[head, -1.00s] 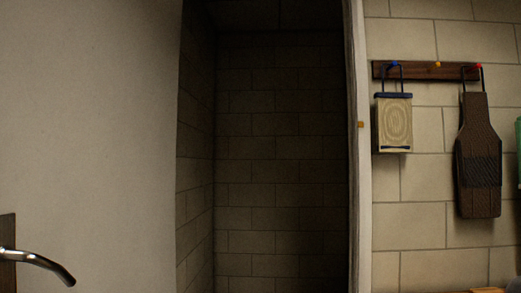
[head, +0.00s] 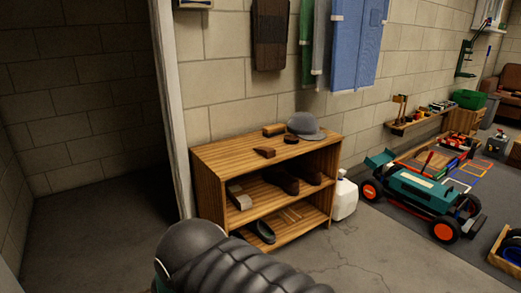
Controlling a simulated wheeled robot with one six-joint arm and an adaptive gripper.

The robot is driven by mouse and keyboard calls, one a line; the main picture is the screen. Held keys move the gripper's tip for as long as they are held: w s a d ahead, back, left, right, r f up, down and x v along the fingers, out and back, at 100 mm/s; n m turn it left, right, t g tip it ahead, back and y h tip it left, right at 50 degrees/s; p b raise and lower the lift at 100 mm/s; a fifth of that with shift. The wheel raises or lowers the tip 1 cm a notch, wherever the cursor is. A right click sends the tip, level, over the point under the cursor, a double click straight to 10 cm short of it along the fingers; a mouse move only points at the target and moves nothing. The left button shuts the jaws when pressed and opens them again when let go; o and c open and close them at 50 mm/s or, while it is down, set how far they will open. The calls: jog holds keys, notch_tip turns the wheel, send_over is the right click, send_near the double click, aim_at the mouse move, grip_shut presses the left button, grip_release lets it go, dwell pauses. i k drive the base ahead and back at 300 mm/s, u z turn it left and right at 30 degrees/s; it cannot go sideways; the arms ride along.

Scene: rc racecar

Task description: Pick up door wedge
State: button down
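A small brown wedge-shaped piece (head: 265,152), which looks like the door wedge, lies on the top board of a wooden shelf unit (head: 225,160), near its front edge. A brown block (head: 273,130), perhaps a brush, lies behind it. A grey cap (head: 305,126) and a small dark brown piece (head: 291,139) lie to the right. A dark ribbed part, apparently of my arm, fills the bottom middle of the head view, in front of the shelf's lower left. My gripper's fingers are not in view.
Shoes and a pale block (head: 239,196) sit on the middle shelf. A white jug (head: 344,198) stands right of the unit, then a teal racecar (head: 425,190). A door frame (head: 172,110) stands at left. Cracked concrete floor (head: 350,260) in front is clear.

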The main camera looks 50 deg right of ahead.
aim_at(268, 152)
jog(key=k, duration=0.25)
jog(key=z, duration=0.85)
jog(key=i, duration=1)
jog(key=u, duration=0.3)
